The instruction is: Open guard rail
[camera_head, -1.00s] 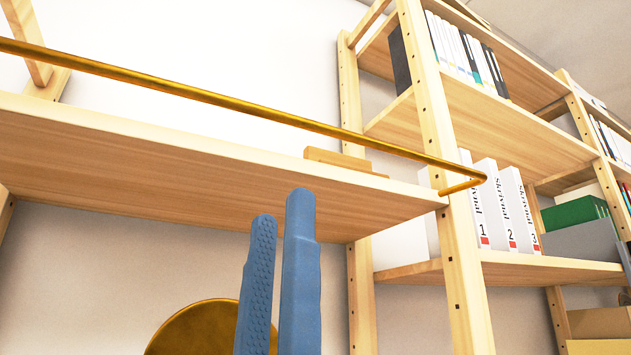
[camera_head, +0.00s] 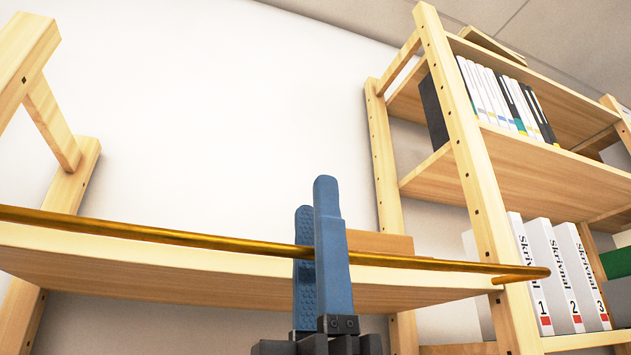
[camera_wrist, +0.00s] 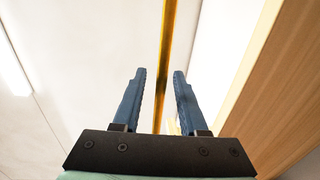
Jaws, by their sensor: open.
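The guard rail is a thin brass bar (camera_head: 430,264) running along the front of a wooden shelf (camera_head: 150,277), with its right end bent back toward the shelf's right post. My gripper (camera_head: 316,195) points upward at the rail with its two blue fingers apart. In the head view the rail passes in front of the left finger and behind the right one. In the wrist view the rail (camera_wrist: 167,45) runs between the open fingers (camera_wrist: 158,73). I cannot see either finger touching it.
A wooden block (camera_head: 380,243) sits on the shelf behind the rail. A taller bookcase (camera_head: 470,170) with white binders (camera_head: 548,270) and books (camera_head: 505,95) stands at the right. A wooden frame post (camera_head: 25,60) rises at the left. The white wall above the shelf is bare.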

